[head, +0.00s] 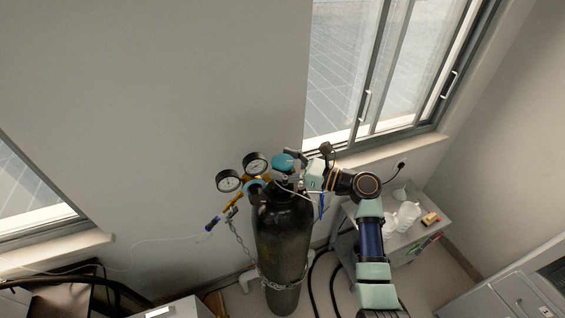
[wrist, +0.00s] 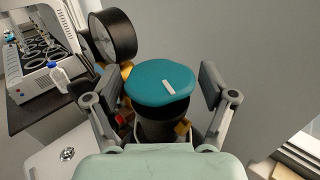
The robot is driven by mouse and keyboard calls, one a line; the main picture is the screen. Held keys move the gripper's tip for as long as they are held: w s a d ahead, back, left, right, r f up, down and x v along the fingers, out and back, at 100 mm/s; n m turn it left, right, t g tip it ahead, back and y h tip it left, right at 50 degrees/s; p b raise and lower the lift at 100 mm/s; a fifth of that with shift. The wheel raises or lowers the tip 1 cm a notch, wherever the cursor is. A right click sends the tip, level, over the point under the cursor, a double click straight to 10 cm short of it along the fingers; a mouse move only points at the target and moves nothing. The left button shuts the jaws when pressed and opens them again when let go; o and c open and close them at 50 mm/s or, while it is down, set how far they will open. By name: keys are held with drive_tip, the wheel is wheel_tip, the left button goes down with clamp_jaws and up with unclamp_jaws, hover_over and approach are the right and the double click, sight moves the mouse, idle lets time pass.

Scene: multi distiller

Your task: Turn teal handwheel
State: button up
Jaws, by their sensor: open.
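The teal handwheel (head: 283,161) sits on top of a dark gas cylinder (head: 283,235) in the head view. It has a rounded rim and a small white mark on top; it also fills the middle of the wrist view (wrist: 160,82). My gripper (wrist: 160,88) is open, with one finger pad on each side of the handwheel. A gap shows between the handwheel and the right pad; the left pad is closer to the rim, and I cannot tell whether it touches. In the head view my gripper reaches the handwheel from the right.
Two pressure gauges (head: 229,180) and a regulator stand left of the handwheel; one gauge (wrist: 112,35) is close behind my left finger. A grey cart (head: 400,248) with bottles stands at right, below the window. The wall lies behind.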

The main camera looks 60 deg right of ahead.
drive_tip(key=c, duration=1)
drive_tip(key=h+p, duration=0.1)
drive_tip(key=p, duration=0.1)
drive_tip(key=m+h+p, duration=0.1)
drive_tip(key=p, duration=0.1)
drive_tip(key=shift+a+r, duration=0.1)
drive_tip(key=shift+r, duration=0.25)
drive_tip(key=m+h+p, duration=0.2)
drive_tip(key=h+p, duration=0.1)
drive_tip(key=p, duration=0.2)
drive_tip(key=shift+m+g+h, duration=0.4)
drive_tip(key=shift+f+m+g+h+p, duration=0.5)
drive_tip(key=shift+m+h, duration=0.3)
drive_tip(key=shift+h, duration=0.4)
drive_tip(key=shift+f+m+g+h, duration=0.2)
drive_tip(key=shift+m+g+h, duration=1.3)
drive_tip(key=shift+h, duration=0.5)
drive_tip(key=shift+r+m+h, duration=0.3)
drive_tip(key=o, duration=1)
